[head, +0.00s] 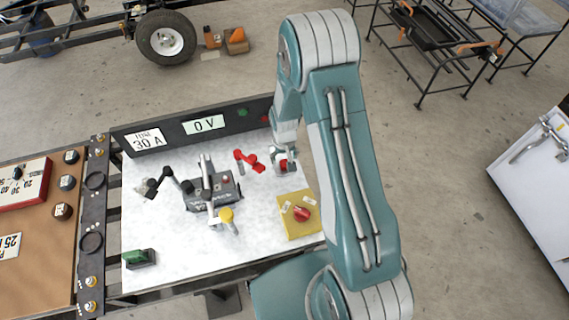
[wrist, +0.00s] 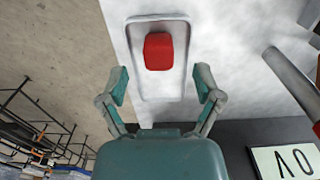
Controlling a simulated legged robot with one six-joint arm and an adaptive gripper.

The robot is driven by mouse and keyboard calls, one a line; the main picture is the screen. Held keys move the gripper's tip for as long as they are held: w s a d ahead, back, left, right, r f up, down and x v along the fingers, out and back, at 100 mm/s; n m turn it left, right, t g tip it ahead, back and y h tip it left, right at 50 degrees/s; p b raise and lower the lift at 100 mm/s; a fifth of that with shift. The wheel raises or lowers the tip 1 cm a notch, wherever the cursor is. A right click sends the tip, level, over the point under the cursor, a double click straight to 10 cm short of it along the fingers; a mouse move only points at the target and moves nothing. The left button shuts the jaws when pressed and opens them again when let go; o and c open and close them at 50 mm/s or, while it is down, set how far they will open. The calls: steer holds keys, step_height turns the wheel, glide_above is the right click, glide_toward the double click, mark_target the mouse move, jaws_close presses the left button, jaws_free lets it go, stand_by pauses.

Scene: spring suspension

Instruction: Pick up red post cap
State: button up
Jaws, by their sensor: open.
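The red post cap (wrist: 158,52) is a small rounded red block lying in a shallow white tray (wrist: 175,88) in the wrist view. My gripper (wrist: 162,84) is open, with one finger on each side of the tray's width and the cap just beyond the fingertips, between their lines. Nothing is between the fingers. In the head view my gripper (head: 286,153) hangs over the right part of the white worktop, and the red cap (head: 284,166) shows partly, close below the fingers. Whether any finger touches the tray cannot be told.
A yellow plate with a red knob (head: 301,214) is in front. A dark panel reading 0 V (head: 203,124) stands along the back edge.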

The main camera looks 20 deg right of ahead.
mark_target(285, 163)
step_height(285, 163, down, 4)
steer(key=shift+s+r, duration=0.15)
steer(key=shift+r, duration=0.1)
steer(key=shift+c, duration=0.3)
steer(key=c, duration=0.9)
steer(key=shift+o, duration=0.2)
steer(key=shift+r, duration=0.1)
